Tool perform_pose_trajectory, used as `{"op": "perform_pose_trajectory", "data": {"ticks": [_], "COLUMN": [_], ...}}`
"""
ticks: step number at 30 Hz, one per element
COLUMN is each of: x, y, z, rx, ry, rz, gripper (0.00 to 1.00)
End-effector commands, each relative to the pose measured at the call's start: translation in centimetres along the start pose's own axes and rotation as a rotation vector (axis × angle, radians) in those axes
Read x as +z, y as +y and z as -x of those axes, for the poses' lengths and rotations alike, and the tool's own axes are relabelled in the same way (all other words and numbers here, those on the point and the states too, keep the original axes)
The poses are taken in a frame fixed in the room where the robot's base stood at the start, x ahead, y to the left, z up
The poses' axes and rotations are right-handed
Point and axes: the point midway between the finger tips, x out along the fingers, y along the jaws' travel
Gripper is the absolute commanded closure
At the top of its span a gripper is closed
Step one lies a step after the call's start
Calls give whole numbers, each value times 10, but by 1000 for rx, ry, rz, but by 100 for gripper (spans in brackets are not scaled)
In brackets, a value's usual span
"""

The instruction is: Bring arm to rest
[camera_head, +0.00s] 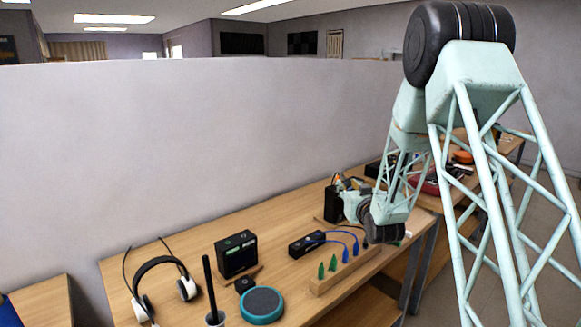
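My arm, pale green lattice links with black joints, rises on the right of the head view and bends down over the wooden bench (185,255). Its wrist is low over the bench's right part, beside a wooden strip (345,272) with green pegs. My gripper (350,187) appears small and dark at the wrist's left side, near a black box (333,204). Its fingers are too small and cluttered to read, so I cannot tell if it is open or holds anything.
On the bench are a headset (160,264), a black box with a label (236,253), a teal-rimmed round device (261,304), a black cup with a stick (214,317) and a black hub with blue cables (306,244). A grey partition (180,150) stands behind. More items lie on the farther bench at right.

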Motion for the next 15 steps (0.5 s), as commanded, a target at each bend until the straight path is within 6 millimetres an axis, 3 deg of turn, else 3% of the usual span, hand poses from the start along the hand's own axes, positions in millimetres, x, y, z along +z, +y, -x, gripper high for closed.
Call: {"op": "perform_pose_trajectory", "data": {"ticks": [15], "x": [-48], "y": [-1], "z": [53], "rx": [25], "ry": [-153], "rz": [11], "gripper": [74]}}
